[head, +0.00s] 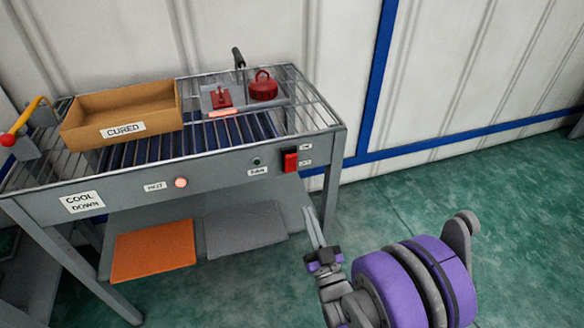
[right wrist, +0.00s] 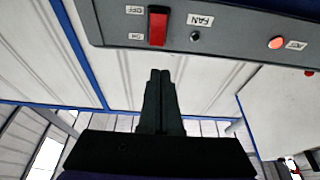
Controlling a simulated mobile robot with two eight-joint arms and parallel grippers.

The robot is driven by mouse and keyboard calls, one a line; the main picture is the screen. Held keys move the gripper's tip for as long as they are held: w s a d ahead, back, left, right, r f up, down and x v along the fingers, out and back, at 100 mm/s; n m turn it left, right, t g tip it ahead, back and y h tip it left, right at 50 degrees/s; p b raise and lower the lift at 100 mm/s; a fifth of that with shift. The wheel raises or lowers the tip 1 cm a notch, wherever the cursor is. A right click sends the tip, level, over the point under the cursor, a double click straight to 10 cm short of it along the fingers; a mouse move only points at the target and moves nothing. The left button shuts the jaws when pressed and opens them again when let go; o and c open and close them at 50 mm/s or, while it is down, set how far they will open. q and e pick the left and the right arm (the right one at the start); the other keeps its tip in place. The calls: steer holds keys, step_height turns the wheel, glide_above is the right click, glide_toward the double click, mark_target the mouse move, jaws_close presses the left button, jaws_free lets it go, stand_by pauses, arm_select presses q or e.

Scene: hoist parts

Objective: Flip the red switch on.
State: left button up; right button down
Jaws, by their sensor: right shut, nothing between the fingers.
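The red switch (head: 290,160) sits in a dark housing at the right end of the grey table's front panel, beside small ON and OFF labels. It also shows near the top of the right wrist view (right wrist: 157,26), where the panel appears upside down. I cannot tell for sure which way the rocker is tipped. My right gripper (head: 312,226) is shut and empty, in front of the table and below the switch in the head view. In the right wrist view its fingertips (right wrist: 160,74) point toward the switch with a gap between. My left gripper is not in view.
The panel has a dark FAN lamp (head: 256,161) and a lit HOT lamp (head: 181,182). On the rack stand a CURED box (head: 125,113) and a grey tray (head: 245,104) with red parts. Orange (head: 153,250) and grey mats lie on the lower shelf. The floor at right is clear.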

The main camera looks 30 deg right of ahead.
steer(key=w+r+p, duration=0.2)
steer(key=p, duration=0.1)
glide_toward(286, 151)
steer(key=x, duration=0.4)
steer(key=shift+d+r, duration=0.1)
steer(key=shift+r, duration=0.15)
steer(key=r+g+p, duration=0.1)
steer(key=p, duration=0.1)
steer(key=r+g+y+p, duration=0.1)
steer(key=p, duration=0.1)
steer(key=shift+w+d+g+p, duration=0.1)
steer(key=shift+w+g+p, duration=0.2)
steer(key=shift+w+g, duration=0.1)
steer(key=shift+f, duration=0.35)
